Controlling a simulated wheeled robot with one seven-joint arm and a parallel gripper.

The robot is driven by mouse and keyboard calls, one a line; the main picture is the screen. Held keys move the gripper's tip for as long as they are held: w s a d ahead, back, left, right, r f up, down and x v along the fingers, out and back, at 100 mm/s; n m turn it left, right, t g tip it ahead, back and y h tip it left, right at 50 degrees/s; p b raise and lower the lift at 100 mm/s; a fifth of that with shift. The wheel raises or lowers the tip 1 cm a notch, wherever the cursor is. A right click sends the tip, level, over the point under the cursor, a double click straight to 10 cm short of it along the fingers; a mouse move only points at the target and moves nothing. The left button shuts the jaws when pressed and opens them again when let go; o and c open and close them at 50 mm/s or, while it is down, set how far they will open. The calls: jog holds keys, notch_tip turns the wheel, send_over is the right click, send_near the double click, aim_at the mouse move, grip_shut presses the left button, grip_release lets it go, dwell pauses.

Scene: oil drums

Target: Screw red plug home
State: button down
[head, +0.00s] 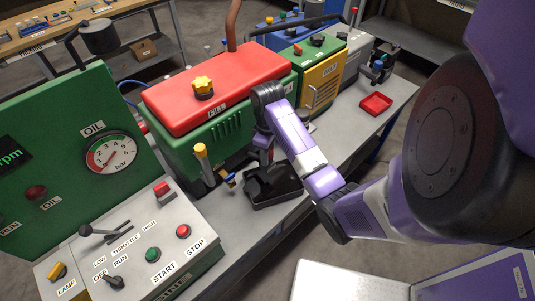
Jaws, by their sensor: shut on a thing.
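My gripper (264,144) reaches down at the front side of the green engine (190,150), just above a black drain pan (283,189). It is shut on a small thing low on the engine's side. A bit of red shows by the fingertips, which fits the red plug (267,156). The fingers and my arm hide most of the plug and its hole, so I cannot tell how deep it sits.
The engine has a red cover (240,80) with a yellow cap (203,87). A control panel (130,240) is at front left.

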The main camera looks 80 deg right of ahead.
jog(key=m, duration=0.5)
jog(key=shift+m, duration=0.4)
jog(key=c, duration=0.9)
grip_release()
jog(key=n, duration=1.2)
jog(key=shift+n, duration=0.3)
jog(key=n, duration=0.6)
jog(key=shift+n, duration=0.3)
jog(key=n, duration=0.6)
